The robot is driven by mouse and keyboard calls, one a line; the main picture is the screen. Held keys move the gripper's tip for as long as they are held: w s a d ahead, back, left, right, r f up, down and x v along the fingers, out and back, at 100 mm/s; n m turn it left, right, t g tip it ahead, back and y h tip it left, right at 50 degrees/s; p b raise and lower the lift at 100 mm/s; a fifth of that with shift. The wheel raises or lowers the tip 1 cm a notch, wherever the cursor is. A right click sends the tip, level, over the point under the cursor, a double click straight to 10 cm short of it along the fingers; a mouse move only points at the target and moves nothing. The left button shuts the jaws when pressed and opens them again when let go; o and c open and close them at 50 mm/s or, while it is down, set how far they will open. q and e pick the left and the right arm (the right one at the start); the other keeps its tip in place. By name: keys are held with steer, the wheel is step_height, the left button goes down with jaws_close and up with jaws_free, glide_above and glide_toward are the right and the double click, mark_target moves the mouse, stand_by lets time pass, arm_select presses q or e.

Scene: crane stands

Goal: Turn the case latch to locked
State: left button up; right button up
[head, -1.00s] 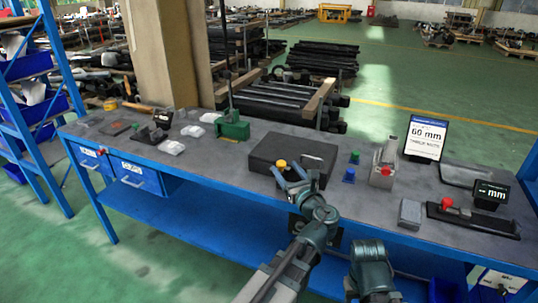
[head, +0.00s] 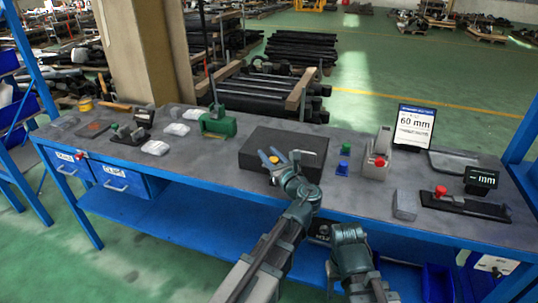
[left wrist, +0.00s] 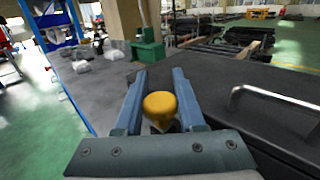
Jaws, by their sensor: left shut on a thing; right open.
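The dark case (head: 310,144) lies on the bench and fills the right of the left wrist view (left wrist: 240,85). A yellow knob (head: 274,159), apparently the latch's, shows at its near left part. My left gripper (head: 278,156) is shut on this knob; in the left wrist view its two blue fingers stand on either side of the yellow knob (left wrist: 160,104). The latch parts below the knob are hidden, and I cannot read the latch position. My right arm shows low in the head view, but its fingers do not show.
A metal handle (left wrist: 277,104) rises from the case top. Right of the case are green and blue pieces, a grey block with a red knob (head: 377,158), a 60 mm sign (head: 413,127) and a black fixture (head: 465,204). A green device (head: 217,123) stands left of the case.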

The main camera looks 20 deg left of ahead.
mark_target(278, 158)
arm_select(q)
jaws_close()
